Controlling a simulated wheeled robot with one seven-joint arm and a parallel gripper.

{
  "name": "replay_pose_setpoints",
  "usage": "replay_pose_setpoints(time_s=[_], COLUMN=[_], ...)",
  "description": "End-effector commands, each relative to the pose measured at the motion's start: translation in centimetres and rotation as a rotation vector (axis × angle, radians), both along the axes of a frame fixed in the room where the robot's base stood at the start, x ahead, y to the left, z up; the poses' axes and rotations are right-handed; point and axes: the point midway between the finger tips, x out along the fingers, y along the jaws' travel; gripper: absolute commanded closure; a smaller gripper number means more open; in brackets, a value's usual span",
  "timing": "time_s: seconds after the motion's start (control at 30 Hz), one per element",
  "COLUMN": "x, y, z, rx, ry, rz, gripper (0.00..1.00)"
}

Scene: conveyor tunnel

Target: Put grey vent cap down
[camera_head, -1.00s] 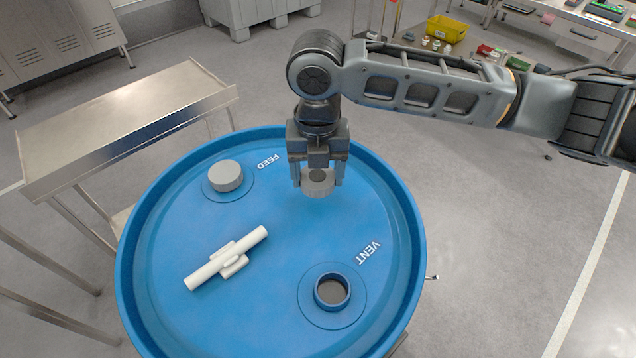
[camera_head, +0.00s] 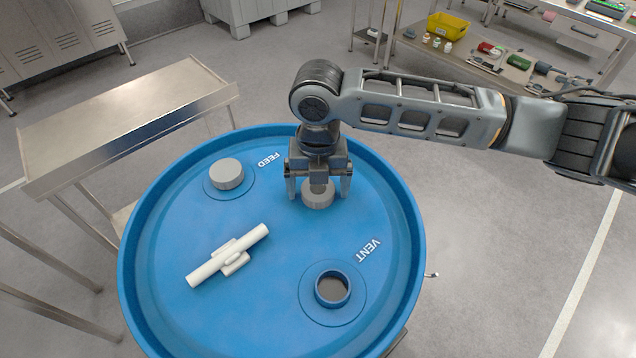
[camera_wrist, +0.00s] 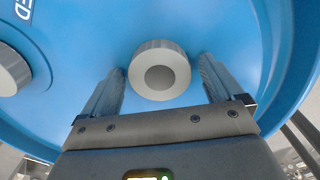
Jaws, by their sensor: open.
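The grey vent cap (camera_head: 318,196) rests on the blue drum lid (camera_head: 290,235), between the FEED and VENT labels near the far right rim. My gripper (camera_head: 319,192) is open above and around it. In the wrist view the cap (camera_wrist: 159,70) sits between the two spread fingers of my gripper (camera_wrist: 160,88), with a gap on each side. The VENT opening (camera_head: 332,289) is uncovered, with a raised blue collar at the lid's near right.
Another grey cap (camera_head: 226,174) sits on the FEED port. A white tool with a bar handle (camera_head: 229,256) lies on the lid's left middle. A steel table (camera_head: 125,125) stands at left. The lid has a raised rim.

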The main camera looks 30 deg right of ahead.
Motion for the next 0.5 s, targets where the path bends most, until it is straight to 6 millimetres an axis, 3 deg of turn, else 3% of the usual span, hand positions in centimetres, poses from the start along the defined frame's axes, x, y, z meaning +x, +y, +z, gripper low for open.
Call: replay_pose_setpoints(time_s=[0.27, 0.5], x=[0.0, 0.1], y=[0.0, 0.0], z=[0.3, 3.8], rx=[0.000, -0.002], ry=[-0.001, -0.004], rz=[0.000, 0.003], gripper=[0.06, 0.06])
